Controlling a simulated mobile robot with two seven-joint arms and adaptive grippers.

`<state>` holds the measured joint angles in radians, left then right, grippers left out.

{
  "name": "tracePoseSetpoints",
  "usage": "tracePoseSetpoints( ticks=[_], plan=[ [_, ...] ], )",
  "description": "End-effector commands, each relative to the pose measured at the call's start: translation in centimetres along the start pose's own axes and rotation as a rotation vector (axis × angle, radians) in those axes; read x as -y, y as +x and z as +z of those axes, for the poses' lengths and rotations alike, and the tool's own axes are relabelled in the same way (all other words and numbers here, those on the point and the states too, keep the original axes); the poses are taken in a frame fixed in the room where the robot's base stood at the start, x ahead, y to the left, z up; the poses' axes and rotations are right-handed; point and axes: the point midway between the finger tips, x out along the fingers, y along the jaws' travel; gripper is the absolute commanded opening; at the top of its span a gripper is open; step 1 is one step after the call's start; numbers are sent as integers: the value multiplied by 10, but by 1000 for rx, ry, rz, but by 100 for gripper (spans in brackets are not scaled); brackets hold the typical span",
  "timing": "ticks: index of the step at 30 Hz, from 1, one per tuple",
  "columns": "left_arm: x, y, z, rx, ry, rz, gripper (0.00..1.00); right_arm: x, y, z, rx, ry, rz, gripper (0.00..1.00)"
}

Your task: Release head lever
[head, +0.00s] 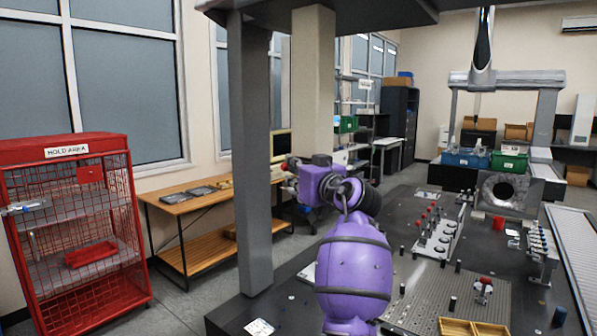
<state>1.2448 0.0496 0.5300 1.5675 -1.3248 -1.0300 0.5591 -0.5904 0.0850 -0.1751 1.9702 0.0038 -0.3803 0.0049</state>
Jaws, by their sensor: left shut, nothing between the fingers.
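My left arm rises from the bottom middle in purple. Its wrist bends left, and my left gripper (291,172) is small and dark at the end, in front of the pale column. It is shut, with nothing seen between the fingers. The measuring machine's head (483,45) hangs from above at the upper right, well apart from the gripper. I cannot make out a head lever on it; any lever is too small or hidden. My right gripper is not in view.
A dark gantry post (255,150) stands just left of my arm, with a pale column (313,85) behind. The dark granite table (400,265) carries a perforated plate (440,300), a probe rack (440,235) and a bored grey block (503,190). A red cage (75,215) stands left.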

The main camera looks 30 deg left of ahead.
Motion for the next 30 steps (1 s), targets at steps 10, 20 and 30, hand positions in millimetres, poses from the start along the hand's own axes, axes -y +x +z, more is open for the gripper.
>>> tracePoseSetpoints(
  ticks=[10,20,30],
  plan=[
    [0,2,1,0,1,0,0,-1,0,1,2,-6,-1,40],
    [7,25,2,0,1,1,0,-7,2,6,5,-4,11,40],
    [8,24,1,0,-1,1,0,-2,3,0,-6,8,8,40]
  ],
)
